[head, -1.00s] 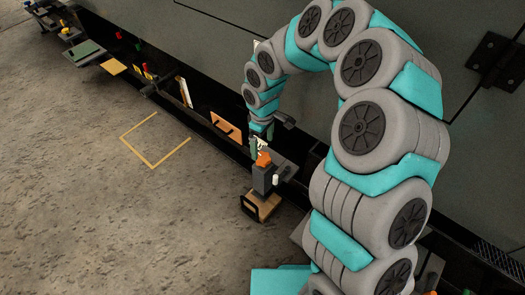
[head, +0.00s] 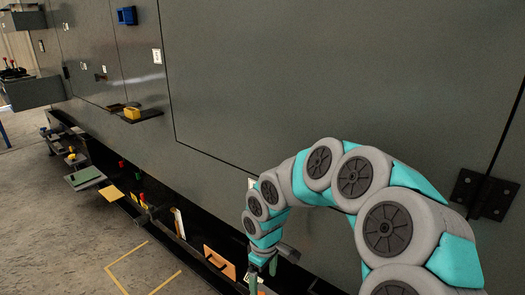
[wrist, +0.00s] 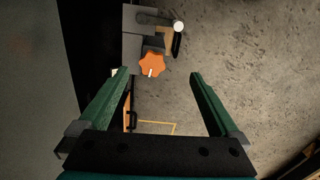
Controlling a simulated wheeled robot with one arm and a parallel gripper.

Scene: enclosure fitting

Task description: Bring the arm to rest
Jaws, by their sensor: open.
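My gripper (wrist: 160,88) shows in the wrist view with its two green fingers wide apart and nothing between them. An orange star-shaped knob (wrist: 152,64) on a grey block lies beyond the fingertips, apart from them, nearer the left finger. In the head view my arm arches down along the grey enclosure wall, and my gripper (head: 263,280) is near the bottom edge, pointing down.
A dark ledge runs along the enclosure's foot, with an orange-brown panel (head: 219,263) and a green plate (head: 86,178) on it. A yellow box (head: 132,113) sits on a wall shelf. A yellow outline (head: 141,270) marks the bare concrete floor at left. A black hinge (head: 483,195) is at right.

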